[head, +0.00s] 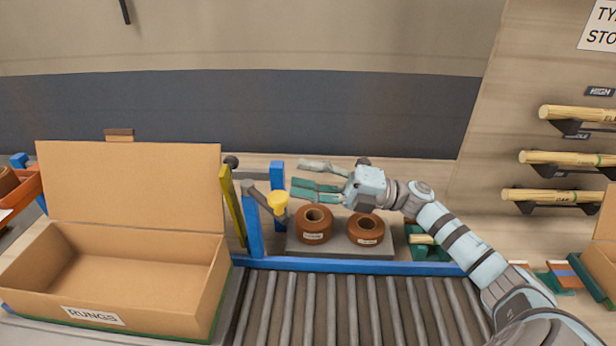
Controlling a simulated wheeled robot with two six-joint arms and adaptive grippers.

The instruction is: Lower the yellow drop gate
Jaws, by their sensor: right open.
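The yellow drop gate (233,207) is a yellow bar standing nearly upright, leaning a little, beside a blue post (253,222) left of the rollers. A yellow knob (278,201) sits on the end of a dark lever (259,198) by the blue posts. My right gripper (298,177) reaches in from the right with its fingers pointing left. It is open and looks empty, a little right of and above the knob, apart from it in the picture. The depth between them is hard to judge. My left gripper is not in view.
Two brown ring-shaped pieces (314,224) sit on a grey plate (290,245) below my right gripper. A roller conveyor (330,305) with a blue rail lies in front. An open cardboard box labelled RUNGS (200,280) stands left. Wood rods (560,158) rest on wall brackets at right.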

